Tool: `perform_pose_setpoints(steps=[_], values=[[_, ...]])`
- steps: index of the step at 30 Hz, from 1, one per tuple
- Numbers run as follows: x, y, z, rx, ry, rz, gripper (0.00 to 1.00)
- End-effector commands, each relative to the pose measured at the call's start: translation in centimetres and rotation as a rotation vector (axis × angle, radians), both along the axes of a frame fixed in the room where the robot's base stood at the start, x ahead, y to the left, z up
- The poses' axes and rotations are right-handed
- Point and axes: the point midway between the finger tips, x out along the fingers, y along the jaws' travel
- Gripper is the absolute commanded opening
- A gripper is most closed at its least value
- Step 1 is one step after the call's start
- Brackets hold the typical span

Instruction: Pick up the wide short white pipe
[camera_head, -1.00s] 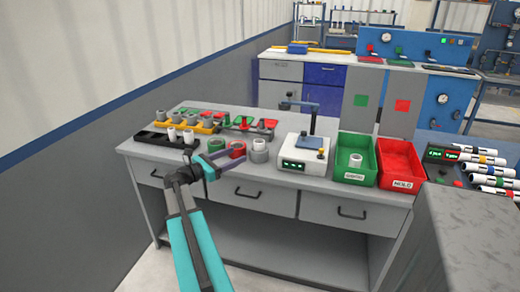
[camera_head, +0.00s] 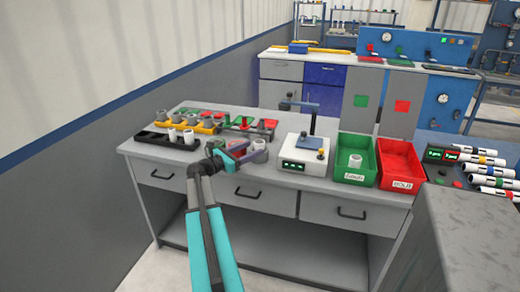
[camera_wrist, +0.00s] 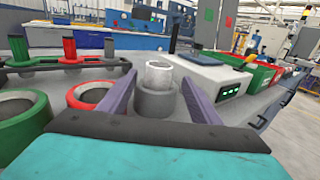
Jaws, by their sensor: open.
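A white pipe (camera_wrist: 158,74) stands upright in a grey ring-shaped holder (camera_wrist: 156,103) in the wrist view. My gripper (camera_wrist: 158,84) is open, with one purple finger on each side of the pipe and its holder. I cannot tell whether a finger touches either. In the head view my gripper (camera_head: 246,156) is at the front of the grey workbench (camera_head: 225,182), partly covering the grey holder (camera_head: 259,145). Other white pipes (camera_head: 188,137) stand at the black tray (camera_head: 158,138), and another white pipe (camera_head: 355,160) is in the green bin (camera_head: 342,174).
Left of my gripper are a green ring (camera_wrist: 20,112) and a red ring (camera_wrist: 88,93). A white device (camera_head: 303,160) with a green display stands right of the holder. A red bin (camera_head: 399,165) is beside the green bin. Coloured pegs and racks are behind.

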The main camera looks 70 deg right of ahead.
Motion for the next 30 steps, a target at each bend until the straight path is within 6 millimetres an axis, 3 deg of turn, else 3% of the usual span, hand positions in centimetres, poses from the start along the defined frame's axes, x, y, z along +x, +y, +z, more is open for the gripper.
perform_pose_setpoints(steps=[8,21,30], values=[[-0.2,-0.5,0.0,0.000,0.000,0.000,0.58],[-2.2,-4.4,-0.1,0.001,0.001,-0.001,0.58],[-2.3,-4.6,-0.1,0.000,0.000,0.000,0.58]])
